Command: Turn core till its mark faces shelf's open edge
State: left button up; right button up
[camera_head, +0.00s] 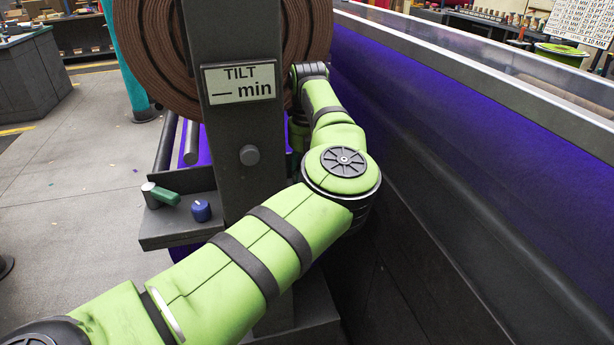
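A small dark shelf (180,237) sticks out to the left from a grey upright post. A short blue core (202,213) stands on it near the post, with a small pale mark on its top. The mark points roughly to the back left; its exact direction is too small to tell. My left arm comes in from the lower left, crosses in front of the post's foot and bends up on the post's right side. Its far end is beside the brown roll, and its gripper is hidden behind the post. My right gripper is not in view.
The post carries a sign (239,82) reading "TILT __ min" and a round knob (249,155). A big brown felt roll (150,50) stands behind. A long purple-lit wall (450,120) closes off the right.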

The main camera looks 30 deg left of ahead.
pick_arm(q)
jog(key=shift+w+r+m, duration=0.2)
jog(key=shift+w+m, duration=0.05)
jog(key=shift+m, duration=0.35)
jog(key=o, duration=0.9)
jog(key=shift+o, duration=1)
jog(key=shift+w+d+f, duration=0.1)
jog(key=shift+f, duration=0.05)
notch_tip(320, 180, up, 12)
jog(key=shift+r, duration=0.1)
